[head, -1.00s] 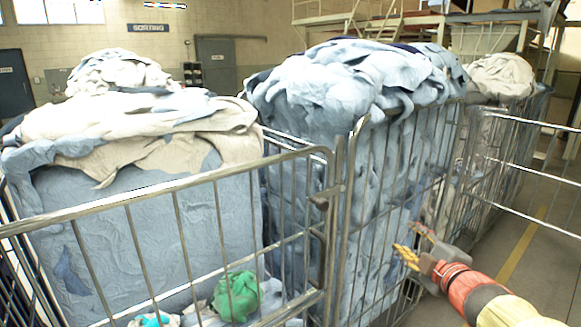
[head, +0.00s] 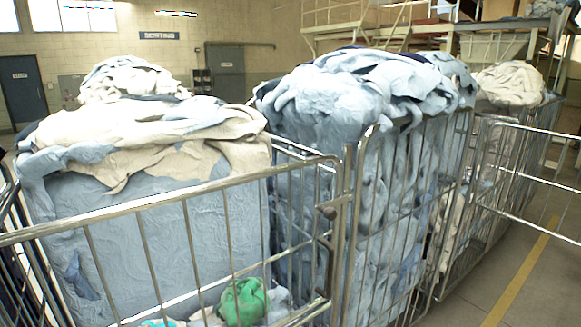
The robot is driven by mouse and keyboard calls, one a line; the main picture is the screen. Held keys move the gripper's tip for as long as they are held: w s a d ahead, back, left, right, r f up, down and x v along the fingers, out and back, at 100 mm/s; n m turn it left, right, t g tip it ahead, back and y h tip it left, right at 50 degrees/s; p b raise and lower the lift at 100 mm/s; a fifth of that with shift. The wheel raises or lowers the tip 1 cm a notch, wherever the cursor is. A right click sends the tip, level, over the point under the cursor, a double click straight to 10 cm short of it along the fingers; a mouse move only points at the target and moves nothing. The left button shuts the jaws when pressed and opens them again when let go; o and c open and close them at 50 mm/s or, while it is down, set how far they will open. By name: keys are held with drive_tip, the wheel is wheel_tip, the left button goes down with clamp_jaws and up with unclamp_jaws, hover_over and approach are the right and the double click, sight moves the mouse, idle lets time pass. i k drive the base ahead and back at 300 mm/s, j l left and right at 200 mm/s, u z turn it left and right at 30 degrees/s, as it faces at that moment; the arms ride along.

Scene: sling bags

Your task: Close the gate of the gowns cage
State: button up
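Three wire laundry cages stand in a row, and I see no label that tells which is the gowns cage. The middle cage (head: 347,215) is heaped with light blue cloth (head: 345,95). The left cage holds blue and cream cloth (head: 140,130); a barred front panel (head: 190,232) runs across it, with a latch-like fitting (head: 327,210) near its right end. At the right, a barred gate (head: 530,172) stands swung out from the cages and runs off the picture's right edge. My gripper is out of view.
A green bundle (head: 243,302) lies low in the left cage. Cream cloth (head: 510,84) tops the far right cage. Open floor with a yellow line (head: 520,275) lies at the lower right. A metal platform (head: 400,40) stands behind.

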sight(485, 148)
drive_tip(key=z, duration=1.45)
drive_tip(key=i+l, duration=0.3)
drive_tip(key=i, duration=0.2)
drive_tip(key=i+l+u, duration=0.1)
drive_tip(key=i+l, duration=0.2)
drive_tip(key=i, duration=0.25)
drive_tip(key=i+l, duration=0.35)
drive_tip(key=i, duration=0.15)
drive_tip(key=i+l+u, duration=0.1)
drive_tip(key=i+l, duration=0.25)
drive_tip(key=i, duration=0.15)
